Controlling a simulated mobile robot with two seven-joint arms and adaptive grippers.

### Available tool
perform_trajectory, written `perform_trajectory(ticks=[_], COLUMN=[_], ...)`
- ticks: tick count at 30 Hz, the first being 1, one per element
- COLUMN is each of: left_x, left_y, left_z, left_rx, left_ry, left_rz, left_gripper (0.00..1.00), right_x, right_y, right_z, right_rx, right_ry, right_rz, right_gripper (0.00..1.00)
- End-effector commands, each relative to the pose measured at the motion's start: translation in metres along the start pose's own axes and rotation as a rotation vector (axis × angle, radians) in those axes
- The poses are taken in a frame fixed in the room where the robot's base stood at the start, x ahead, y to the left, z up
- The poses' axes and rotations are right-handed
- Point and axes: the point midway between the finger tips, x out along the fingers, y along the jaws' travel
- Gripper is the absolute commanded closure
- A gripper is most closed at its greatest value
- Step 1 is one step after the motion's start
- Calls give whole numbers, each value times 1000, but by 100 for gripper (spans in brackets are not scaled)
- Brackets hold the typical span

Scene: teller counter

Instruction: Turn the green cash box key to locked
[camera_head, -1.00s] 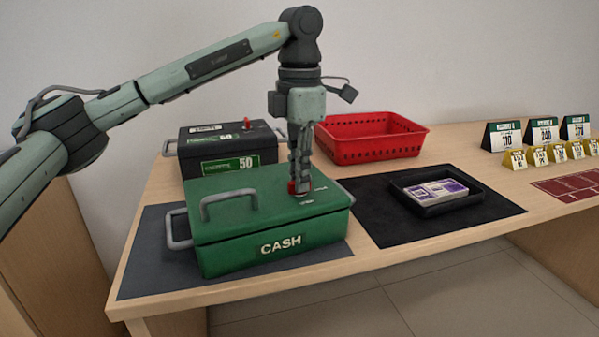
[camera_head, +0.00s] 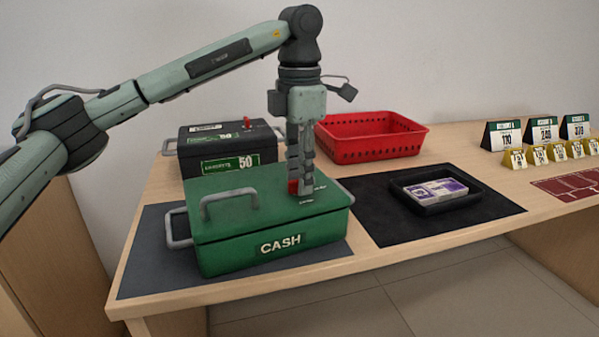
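The green cash box (camera_head: 240,225), marked CASH, stands closed on a grey mat on the counter. Its red key (camera_head: 293,187) is on the right part of the lid, mostly hidden by my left gripper. My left gripper (camera_head: 300,190) points straight down over the lid with its fingers close together around the key. Only a little red shows at the left side of the fingertips, so the key's exact angle cannot be told. My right gripper is not in view.
A dark cash box (camera_head: 228,142) with a red key stands behind. A red basket (camera_head: 370,150) is at the back. A black tray (camera_head: 420,208) holding banknote bundles lies on a black mat (camera_head: 390,235). Numbered signs (camera_head: 543,132) stand at the right.

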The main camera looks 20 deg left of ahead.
Motion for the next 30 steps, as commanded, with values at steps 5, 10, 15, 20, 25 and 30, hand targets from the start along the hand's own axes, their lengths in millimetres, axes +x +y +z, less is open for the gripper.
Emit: perform_trajectory(ticks=[5, 10, 15, 20, 25, 30], left_x=[-16, -52, -88, -111, -120, -120], left_y=[0, 0, 0, 0, 0, 0], left_z=[1, 1, 1, 0, 0, 0], left_rx=[0, -1, -1, -2, 0, 0], left_ry=[-2, -3, -3, -2, -1, 0], left_rz=[2, 2, 5, 2, 0, -1], left_gripper=[70, 70, 70, 70, 70, 70], right_x=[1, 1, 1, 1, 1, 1], right_y=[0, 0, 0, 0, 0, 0], right_z=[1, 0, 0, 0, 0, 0], right_rx=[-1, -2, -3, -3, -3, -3], right_ry=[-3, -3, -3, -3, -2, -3], right_rz=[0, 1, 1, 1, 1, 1], right_gripper=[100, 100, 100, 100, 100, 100])
